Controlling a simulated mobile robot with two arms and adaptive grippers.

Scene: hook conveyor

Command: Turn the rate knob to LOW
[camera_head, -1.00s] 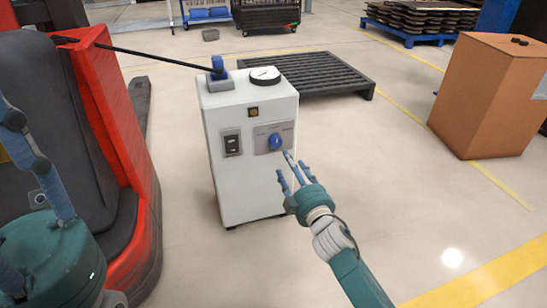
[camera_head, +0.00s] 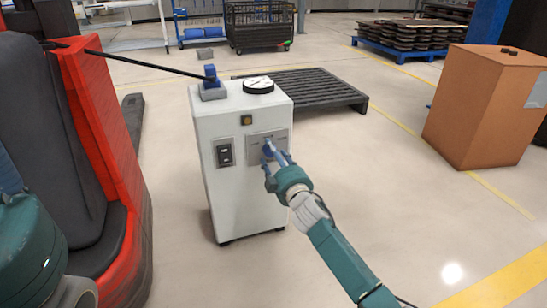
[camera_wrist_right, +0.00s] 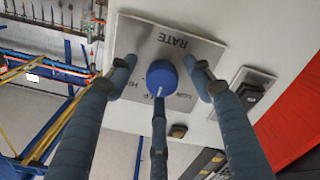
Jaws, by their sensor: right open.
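The blue rate knob (camera_head: 268,148) sits on a grey plate (camera_head: 254,150) on the front of a white cabinet (camera_head: 240,195). In the right wrist view the knob (camera_wrist_right: 161,79) has a white mark pointing towards the bottom of the picture, between LOW at its right and a partly covered label at its left. My right gripper (camera_head: 273,160) is open at the knob. Its fingers (camera_wrist_right: 160,82) lie on either side of the knob and below it in the wrist view; contact is unclear. My left gripper (camera_head: 9,180) is mostly cut off at the left edge.
A switch (camera_head: 225,153) and an amber lamp (camera_head: 246,119) are on the cabinet front. A gauge (camera_head: 258,85) and a blue fitting with a black rod (camera_head: 130,57) are on top. A red machine (camera_head: 105,120) stands close at left. Floor at right is clear up to a carton (camera_head: 478,110).

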